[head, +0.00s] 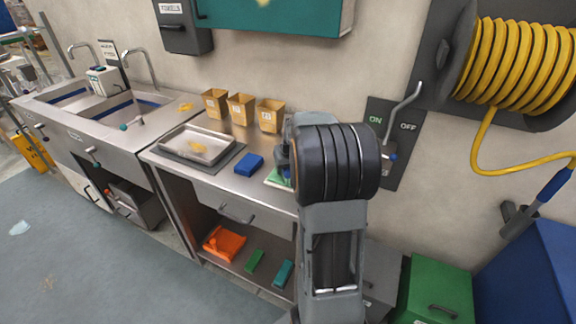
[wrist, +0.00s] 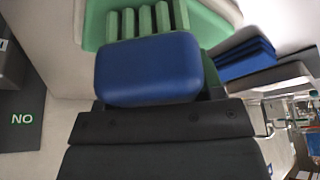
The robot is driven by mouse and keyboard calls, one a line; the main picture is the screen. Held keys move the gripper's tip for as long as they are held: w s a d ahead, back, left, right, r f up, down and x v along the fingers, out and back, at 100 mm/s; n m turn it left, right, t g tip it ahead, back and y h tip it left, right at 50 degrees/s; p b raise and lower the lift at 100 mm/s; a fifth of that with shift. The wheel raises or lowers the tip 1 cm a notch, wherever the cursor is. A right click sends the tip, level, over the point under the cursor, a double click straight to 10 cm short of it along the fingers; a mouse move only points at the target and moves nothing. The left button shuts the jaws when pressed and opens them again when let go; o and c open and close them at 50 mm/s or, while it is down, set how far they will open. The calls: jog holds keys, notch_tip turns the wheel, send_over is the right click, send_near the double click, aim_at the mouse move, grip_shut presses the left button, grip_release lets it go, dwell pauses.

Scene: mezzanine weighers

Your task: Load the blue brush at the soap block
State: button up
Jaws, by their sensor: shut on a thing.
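My gripper (wrist: 160,115) is shut on a blue block with rounded edges, which I take to be the blue brush (wrist: 150,70). In the wrist view the brush is close in front of the jaws, and its underside is hidden. Beyond it are green ribs (wrist: 145,22) on a flat green piece (wrist: 95,25), which seem to be the soap block and its holder. I cannot tell whether the brush touches the ribs. In the head view the green piece (head: 277,178) shows at the counter's edge, and my arm hides most of the gripper and the brush.
A blue block (head: 248,163) lies on the steel counter left of my gripper, beside a metal tray (head: 197,146). Several tan containers (head: 241,109) stand at the back. A wall lever (head: 403,105) marked ON and OFF is close right of my arm. An orange item (head: 225,242) lies on the lower shelf.

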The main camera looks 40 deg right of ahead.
jog(key=shift+r+p, duration=2.05)
jog(key=shift+r, duration=1.3)
